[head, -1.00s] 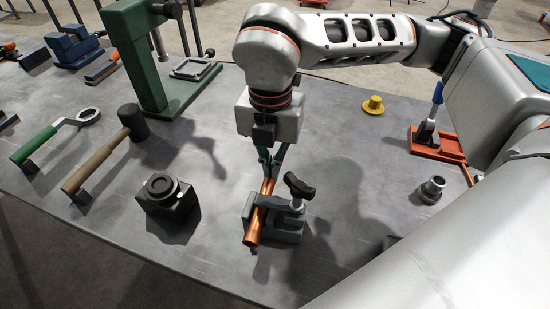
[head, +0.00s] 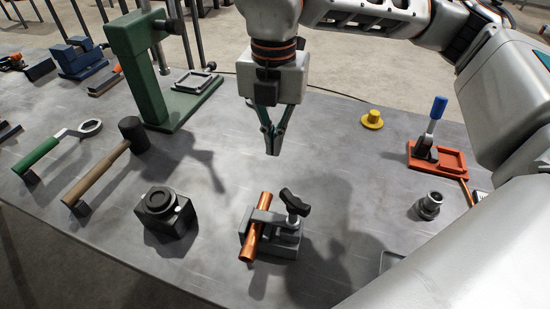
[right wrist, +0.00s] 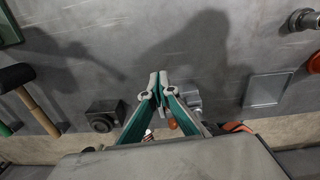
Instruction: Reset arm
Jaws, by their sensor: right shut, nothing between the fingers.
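My right gripper (head: 272,150) is shut and empty in the head view, raised above the table behind the small grey clamp (head: 272,238). Its closed fingertips also show in the right wrist view (right wrist: 158,80). A copper tube (head: 256,228) lies tilted in the clamp, which has a black handle on top. In the right wrist view the clamp (right wrist: 193,102) is partly hidden behind the fingers. My left gripper is not in view.
A black block (head: 166,212) stands left of the clamp. A mallet (head: 104,166), a wrench (head: 60,148) and a green press (head: 140,65) are farther left. A yellow part (head: 372,119), a metal fitting (head: 428,207) and an orange fixture (head: 438,160) stand to the right.

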